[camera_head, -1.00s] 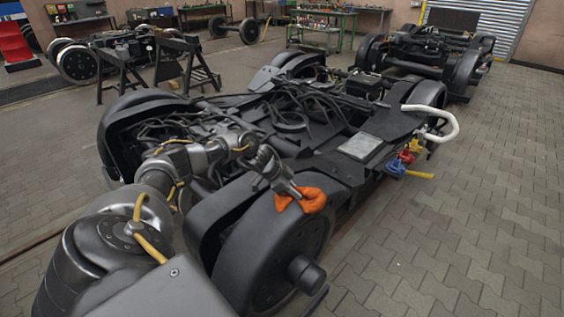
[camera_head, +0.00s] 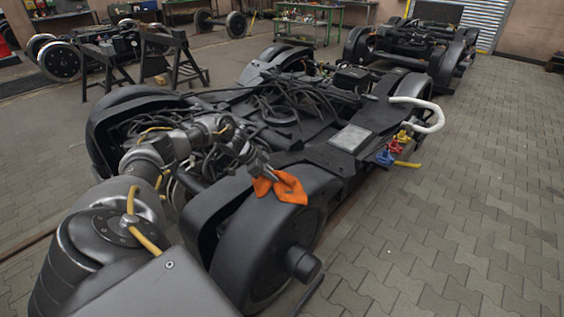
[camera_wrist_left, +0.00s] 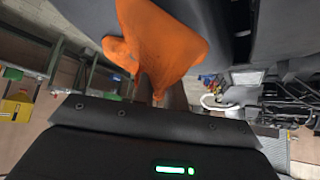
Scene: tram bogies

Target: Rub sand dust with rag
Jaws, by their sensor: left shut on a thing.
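An orange rag (camera_head: 281,187) hangs in my left gripper (camera_head: 262,172) at the top of the near black wheel cover (camera_head: 255,218) of the bogie (camera_head: 300,150). The left gripper is shut on the rag. In the left wrist view the rag (camera_wrist_left: 160,42) spreads in front of the fingers and hides their tips, close to a dark curved surface (camera_wrist_left: 200,20). I cannot tell whether the rag touches the cover. No sand dust can be made out. My right gripper is not in view.
Black trestles (camera_head: 170,62) stand behind left. Another bogie (camera_head: 415,45) stands at the back. The paved floor on the right is clear.

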